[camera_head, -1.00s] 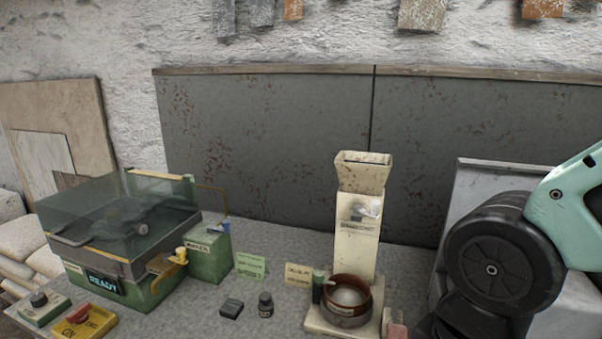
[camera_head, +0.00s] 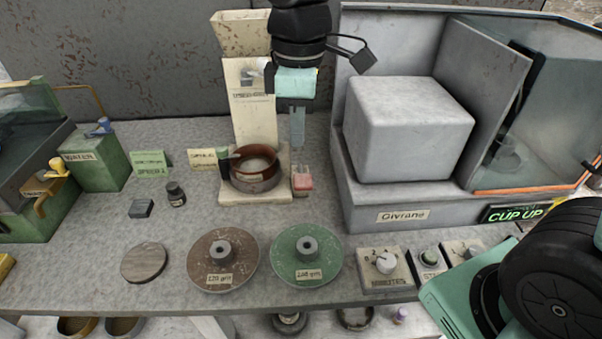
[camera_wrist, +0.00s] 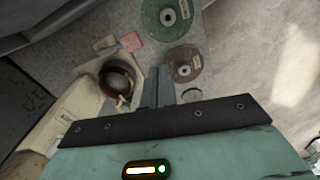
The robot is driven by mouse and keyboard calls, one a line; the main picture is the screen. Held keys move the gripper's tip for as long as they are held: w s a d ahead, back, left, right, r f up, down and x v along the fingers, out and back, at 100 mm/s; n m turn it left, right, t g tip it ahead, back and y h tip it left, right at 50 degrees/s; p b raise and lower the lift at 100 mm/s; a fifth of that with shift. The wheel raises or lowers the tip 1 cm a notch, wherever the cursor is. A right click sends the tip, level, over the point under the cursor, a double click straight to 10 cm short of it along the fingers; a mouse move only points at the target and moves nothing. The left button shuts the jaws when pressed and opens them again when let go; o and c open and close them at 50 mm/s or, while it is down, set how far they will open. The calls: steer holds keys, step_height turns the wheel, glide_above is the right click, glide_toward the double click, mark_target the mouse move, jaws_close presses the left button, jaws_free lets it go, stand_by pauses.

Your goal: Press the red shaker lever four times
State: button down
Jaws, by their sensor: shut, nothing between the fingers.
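The red shaker lever (camera_head: 302,180) is a small pinkish-red block at the right side of the base of a cream shaker tower (camera_head: 249,105). It also shows in the wrist view as a pale red patch (camera_wrist: 131,41). My gripper (camera_head: 298,143) points downward, its fingers together and empty. In the head view its tips appear just above the red lever, with a gap between them; the exact depth is hard to tell. In the wrist view the closed fingers (camera_wrist: 158,75) lie beside the round bowl.
A brown-rimmed bowl (camera_head: 256,165) sits on the shaker base, left of the lever. A grey cabinet (camera_head: 350,207) stands close on the right. Brown (camera_head: 222,273) and green (camera_head: 306,265) grit discs lie in front. A small dark bottle (camera_head: 176,194) stands at left.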

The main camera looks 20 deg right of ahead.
steer(key=n, duration=0.2)
glide_above(303, 178)
steer(key=shift+r+b, duration=0.2)
steer(key=shift+b, duration=0.2)
steer(key=shift+f, duration=0.1)
step_height(303, 178, down, 14)
steer(key=shift+r+p, duration=0.1)
steer(key=shift+p, duration=0.6)
